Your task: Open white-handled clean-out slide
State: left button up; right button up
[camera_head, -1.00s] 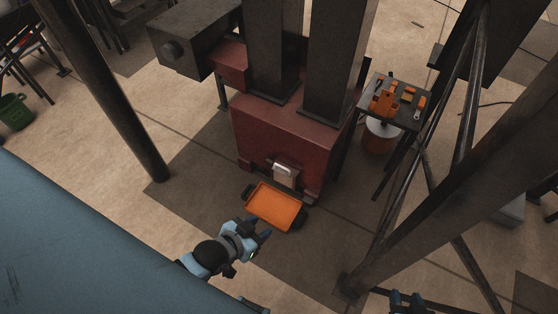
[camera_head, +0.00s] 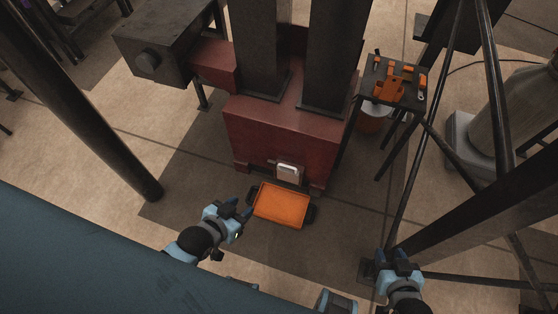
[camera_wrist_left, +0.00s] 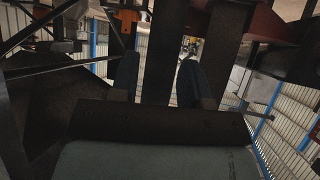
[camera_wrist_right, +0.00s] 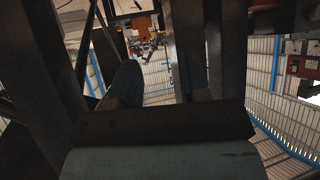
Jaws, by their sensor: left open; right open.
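The clean-out slide (camera_head: 288,173) is a small pale plate with a white handle, low on the front of the red press base (camera_head: 270,140). An orange tray (camera_head: 281,206) with dark end grips lies on the floor just in front of it. My left gripper (camera_head: 242,208) is open and empty, just left of the tray, apart from the slide. Its two fingers also show in the left wrist view (camera_wrist_left: 158,80). My right gripper (camera_head: 398,260) is open and empty, at the lower right near the dark frame. Its fingers show in the right wrist view (camera_wrist_right: 160,82). Neither wrist view clearly shows the slide.
A dark post (camera_head: 95,120) stands at left, a slanted beam (camera_head: 470,215) at right. Floor around the tray is mostly clear.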

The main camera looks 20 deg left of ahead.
aim_at(287, 175)
jog(key=i+j, duration=0.1)
jog(key=j, duration=0.45)
jog(key=i+j, duration=0.1)
jog(key=j, duration=0.45)
jog(key=i+j, duration=0.45)
